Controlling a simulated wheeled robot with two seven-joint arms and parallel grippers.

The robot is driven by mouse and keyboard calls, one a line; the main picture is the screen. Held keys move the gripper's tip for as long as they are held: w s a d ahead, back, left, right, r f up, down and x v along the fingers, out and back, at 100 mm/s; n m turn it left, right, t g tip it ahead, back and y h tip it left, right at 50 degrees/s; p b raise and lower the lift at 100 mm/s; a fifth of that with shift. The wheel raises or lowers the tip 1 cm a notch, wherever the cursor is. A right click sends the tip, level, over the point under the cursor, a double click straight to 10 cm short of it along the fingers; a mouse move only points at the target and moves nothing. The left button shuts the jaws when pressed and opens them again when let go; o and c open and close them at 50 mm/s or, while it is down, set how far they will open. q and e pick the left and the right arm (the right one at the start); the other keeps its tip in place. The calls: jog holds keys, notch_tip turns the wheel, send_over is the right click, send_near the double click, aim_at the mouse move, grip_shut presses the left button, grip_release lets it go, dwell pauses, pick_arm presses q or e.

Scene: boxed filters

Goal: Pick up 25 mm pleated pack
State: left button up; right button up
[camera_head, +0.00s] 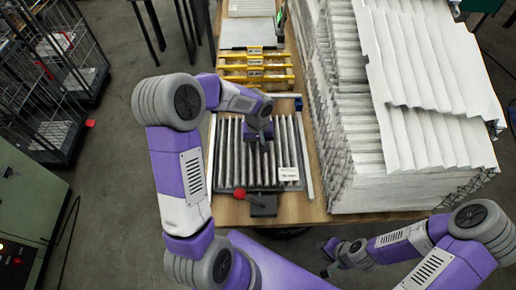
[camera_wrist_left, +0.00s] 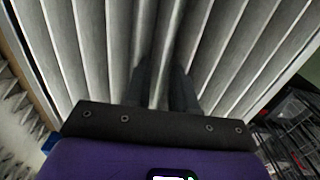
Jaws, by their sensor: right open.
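A grey-white pleated pack (camera_head: 229,150) lies flat in a thin frame on the wooden table, with a small white label on its right part. My left gripper (camera_head: 258,138) is over its upper middle, pointing down. In the left wrist view the pleats (camera_wrist_left: 85,50) fill the picture, and the dark fingers (camera_wrist_left: 163,88) reach in among them. A pleat shows between the fingers; whether they press on it is unclear. My right gripper (camera_head: 328,258) is open, low and away from the pack, beyond the table's front edge.
Tall stacks of white pleated sheets (camera_head: 425,60) fill the table's right side. Yellow-and-black strips (camera_head: 254,67) lie behind the pack. Wire cages (camera_head: 45,95) and a green machine (camera_head: 25,205) stand at left.

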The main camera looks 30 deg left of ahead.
pick_arm(q)
jog(key=shift+w, duration=0.1)
grip_shut()
